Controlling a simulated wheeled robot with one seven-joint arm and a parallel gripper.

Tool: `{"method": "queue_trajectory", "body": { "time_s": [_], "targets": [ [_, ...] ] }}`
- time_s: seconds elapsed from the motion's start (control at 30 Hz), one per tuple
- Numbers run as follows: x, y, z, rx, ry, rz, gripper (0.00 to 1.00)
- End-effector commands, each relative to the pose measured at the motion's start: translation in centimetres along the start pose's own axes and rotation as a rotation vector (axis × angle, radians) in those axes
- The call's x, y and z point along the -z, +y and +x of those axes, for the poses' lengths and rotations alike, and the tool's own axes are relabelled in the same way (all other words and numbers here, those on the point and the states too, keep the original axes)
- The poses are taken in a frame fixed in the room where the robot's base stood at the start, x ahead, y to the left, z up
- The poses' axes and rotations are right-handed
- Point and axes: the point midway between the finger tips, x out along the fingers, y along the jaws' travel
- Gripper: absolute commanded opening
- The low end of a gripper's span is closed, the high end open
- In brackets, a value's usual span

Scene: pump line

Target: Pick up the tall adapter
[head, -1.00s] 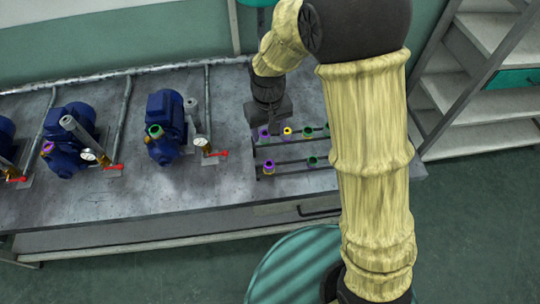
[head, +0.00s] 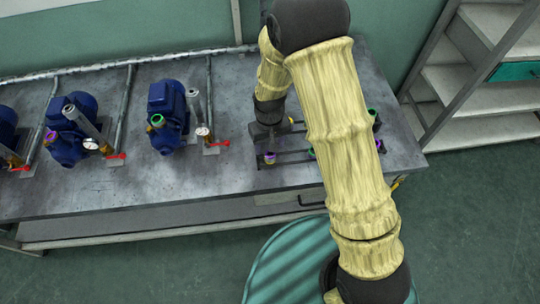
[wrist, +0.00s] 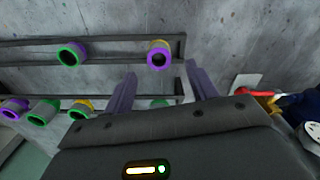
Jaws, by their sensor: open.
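An adapter with a purple ring and a tan body (wrist: 158,56) stands in the rack just past my fingertips in the wrist view, lined up with the gap between them. It also shows in the head view (head: 270,158). My gripper (wrist: 161,82) is open and empty, with one finger on each side of that gap. In the head view my gripper (head: 265,138) is low over the left part of the rack. I cannot tell from these frames which adapter is the tall one. My arm hides much of the rack in the head view.
The dark rack (wrist: 115,38) also holds a green-ringed adapter (wrist: 70,53) and several others (wrist: 42,112). A pump (head: 167,115) with a red-handled valve (head: 218,143) stands left of the rack. The bench (head: 110,190) is clear in front of the pumps.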

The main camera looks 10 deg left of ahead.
Motion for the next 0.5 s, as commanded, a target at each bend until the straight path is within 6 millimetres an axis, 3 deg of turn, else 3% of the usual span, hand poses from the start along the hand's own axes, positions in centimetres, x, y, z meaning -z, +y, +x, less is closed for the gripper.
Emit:
{"method": "queue_trajectory", "body": {
  "time_s": [0.1,0.5],
  "targets": [
    [0.0,0.01,0.91,0.0,0.0,0.0,0.57],
    [-0.02,-0.01,1.37,0.0,0.001,0.0,0.57]
  ]
}}
